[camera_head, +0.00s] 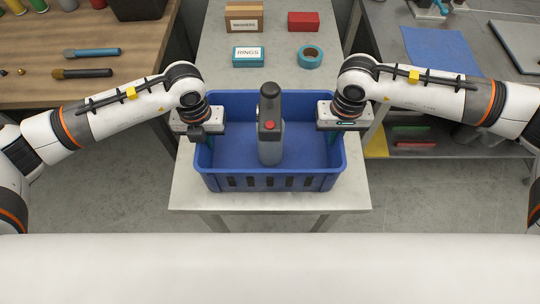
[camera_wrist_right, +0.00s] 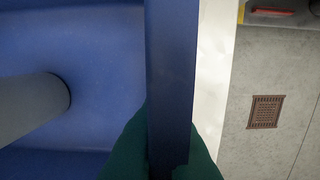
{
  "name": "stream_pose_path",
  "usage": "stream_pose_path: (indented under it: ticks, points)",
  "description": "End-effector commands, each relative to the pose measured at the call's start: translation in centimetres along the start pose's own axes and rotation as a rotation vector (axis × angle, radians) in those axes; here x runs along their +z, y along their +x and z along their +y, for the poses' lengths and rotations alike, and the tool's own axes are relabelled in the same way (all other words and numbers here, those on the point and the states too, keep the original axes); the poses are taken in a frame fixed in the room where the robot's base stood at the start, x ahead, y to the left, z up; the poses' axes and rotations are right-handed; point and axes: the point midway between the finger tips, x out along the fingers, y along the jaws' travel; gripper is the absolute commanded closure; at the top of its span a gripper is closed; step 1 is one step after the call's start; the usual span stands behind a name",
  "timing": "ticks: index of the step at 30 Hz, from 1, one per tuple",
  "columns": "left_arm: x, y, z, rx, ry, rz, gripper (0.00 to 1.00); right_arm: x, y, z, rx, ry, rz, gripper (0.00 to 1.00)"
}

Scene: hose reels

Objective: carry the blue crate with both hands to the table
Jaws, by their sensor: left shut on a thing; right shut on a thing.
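The blue crate (camera_head: 312,178) is at the front end of a long pale table (camera_head: 190,195), and I cannot tell whether it rests on the top or is just above it. A grey device with a red button (camera_head: 270,140) stands inside the crate. My left gripper (camera_head: 207,136) is shut on the crate's left wall. My right gripper (camera_head: 333,138) is shut on its right wall. In the right wrist view, green fingertips (camera_wrist_right: 165,150) sit on both sides of the crate's rim (camera_wrist_right: 172,70). The grey device partly shows there at left.
Farther back on the table are a box marked RINGS (camera_head: 248,56), a teal tape roll (camera_head: 310,57), a red box (camera_head: 303,21) and a brown box (camera_head: 244,18). A wooden bench (camera_head: 30,85) stands left. A grey bench with a blue mat (camera_head: 440,50) stands right.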

Motion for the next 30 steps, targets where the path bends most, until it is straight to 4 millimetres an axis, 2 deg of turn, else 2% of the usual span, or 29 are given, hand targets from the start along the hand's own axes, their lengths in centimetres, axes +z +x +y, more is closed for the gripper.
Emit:
stream_pose_path:
  ticks: [1, 4, 13, 16, 20, 30]
  points:
    - [0.0, 0.1, -0.1, -0.001, -0.001, 0.000, 0.90, 0.0, 0.1, -0.1, -0.001, 0.001, 0.000, 0.90]
    - [0.0, 0.0, -0.1, -0.001, -0.001, 0.000, 0.73, 0.0, 0.0, 0.0, -0.001, 0.001, 0.000, 0.73]
    - [0.0, -0.1, 0.0, 0.000, 0.000, 0.000, 0.73, 0.0, 0.0, 0.0, 0.000, 0.000, 0.000, 0.73]
    - [-0.1, -0.8, 0.0, 0.000, -0.001, 0.002, 0.73, 0.0, 0.0, 0.0, 0.000, 0.000, 0.000, 0.73]
    - [-0.1, -3.0, 0.0, 0.000, 0.000, 0.004, 0.73, 0.0, 0.0, 0.0, 0.000, 0.000, 0.000, 0.73]
    - [-0.1, -9.9, 0.0, 0.000, 0.000, 0.004, 0.73, 0.0, 0.0, 0.0, 0.000, 0.000, 0.000, 0.73]
